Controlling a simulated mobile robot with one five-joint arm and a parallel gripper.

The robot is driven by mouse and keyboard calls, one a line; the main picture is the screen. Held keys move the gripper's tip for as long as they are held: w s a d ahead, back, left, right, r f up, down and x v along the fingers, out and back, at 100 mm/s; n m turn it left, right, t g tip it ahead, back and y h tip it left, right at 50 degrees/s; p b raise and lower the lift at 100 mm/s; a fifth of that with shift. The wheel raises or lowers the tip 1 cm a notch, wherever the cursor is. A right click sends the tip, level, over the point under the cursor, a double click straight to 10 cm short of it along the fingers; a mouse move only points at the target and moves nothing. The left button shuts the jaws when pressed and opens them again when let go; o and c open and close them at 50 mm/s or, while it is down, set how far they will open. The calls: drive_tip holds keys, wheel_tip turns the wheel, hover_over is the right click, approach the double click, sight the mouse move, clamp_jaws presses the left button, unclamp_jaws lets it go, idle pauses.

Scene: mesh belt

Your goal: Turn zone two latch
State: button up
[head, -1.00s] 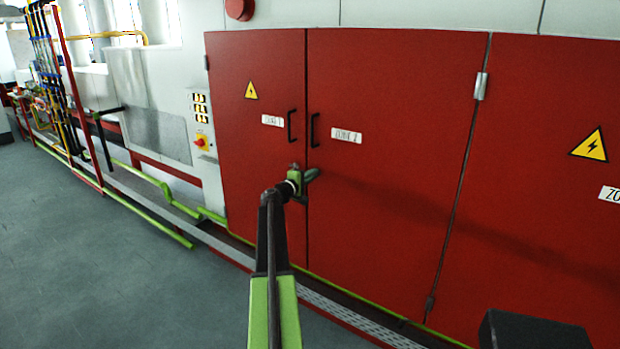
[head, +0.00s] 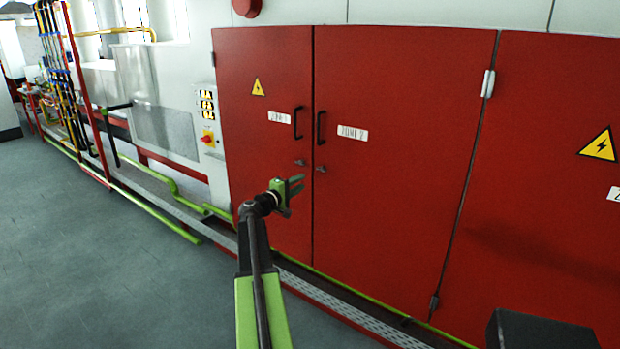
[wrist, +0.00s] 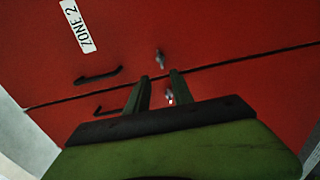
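The zone two latch (head: 320,169) is a small grey latch on the red door labelled ZONE 2 (head: 352,132), just right of the seam. In the wrist view the zone two latch (wrist: 160,58) lies beyond my fingertips. A matching latch (head: 300,162) sits on the left door; in the wrist view that left-door latch (wrist: 169,97) shows between my fingers. My green gripper (head: 300,184) is in front of the left door, below the latches in the head view. Its fingers are apart and empty, and it also shows in the wrist view (wrist: 160,75).
Black handles (head: 320,128) stand out above the latches. A control panel (head: 207,118) with a red knob is left of the doors. A green pipe and grating (head: 330,300) run along the cabinet foot. The grey floor (head: 90,250) at left is open.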

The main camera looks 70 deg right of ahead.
drive_tip(key=v, duration=0.5)
drive_tip(key=shift+w+a, duration=0.1)
drive_tip(key=shift+a, duration=0.05)
